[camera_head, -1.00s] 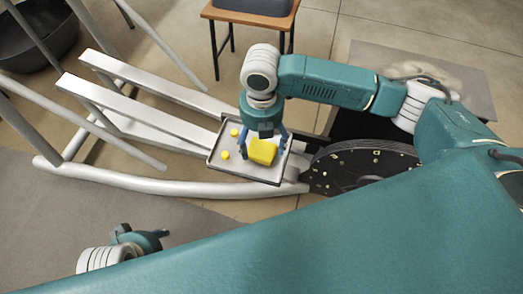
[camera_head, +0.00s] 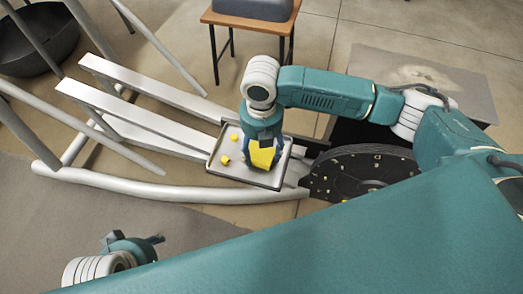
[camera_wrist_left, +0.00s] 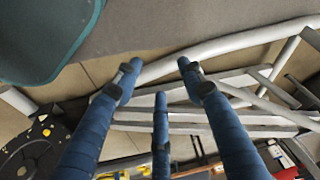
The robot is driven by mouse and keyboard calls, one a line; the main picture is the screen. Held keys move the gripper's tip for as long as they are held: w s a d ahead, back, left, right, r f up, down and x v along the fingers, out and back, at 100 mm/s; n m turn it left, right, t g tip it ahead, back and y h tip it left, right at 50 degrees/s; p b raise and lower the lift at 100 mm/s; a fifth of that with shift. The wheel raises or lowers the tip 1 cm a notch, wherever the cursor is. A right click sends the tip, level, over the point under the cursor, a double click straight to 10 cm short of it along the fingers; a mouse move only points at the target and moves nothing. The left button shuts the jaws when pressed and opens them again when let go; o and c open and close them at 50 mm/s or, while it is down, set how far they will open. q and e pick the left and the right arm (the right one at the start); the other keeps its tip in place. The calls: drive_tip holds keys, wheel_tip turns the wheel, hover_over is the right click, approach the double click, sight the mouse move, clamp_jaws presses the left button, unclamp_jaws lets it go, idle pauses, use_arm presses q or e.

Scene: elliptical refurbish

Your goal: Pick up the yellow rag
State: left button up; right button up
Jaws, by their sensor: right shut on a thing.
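The yellow rag (camera_head: 263,158) is a bright folded block on the metal tray (camera_head: 247,182) in the head view. My right gripper (camera_head: 262,155) reaches down over the tray and is shut on the rag, its fingers partly covering it. I cannot tell whether the rag is clear of the tray surface. My left gripper (camera_head: 140,243) is at the lower left, away from the tray. In the left wrist view its blue fingers (camera_wrist_left: 161,90) are spread apart, with nothing between them.
Two small yellow pieces (camera_head: 225,160) lie at the tray's left side. The tray rests by a frame of pale beams (camera_head: 150,130). A dark round plate (camera_head: 360,172) is right of the tray. A small wooden table (camera_head: 250,20) stands behind, and a dark tub (camera_head: 40,40) at upper left.

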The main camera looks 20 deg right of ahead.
drive_tip(key=shift+r, duration=0.3)
wheel_tip(320, 180, up, 10)
drive_tip(key=p, duration=0.3)
wheel_tip(320, 180, up, 8)
drive_tip(key=p, duration=0.2)
hover_over(261, 152)
use_arm(q)
wheel_tip(261, 152, down, 18)
drive_tip(key=s+g, duration=0.1)
use_arm(e)
drive_tip(key=shift+s+r, duration=0.1)
drive_tip(key=shift+r, duration=0.6)
use_arm(q)
drive_tip(key=shift+d, duration=0.1)
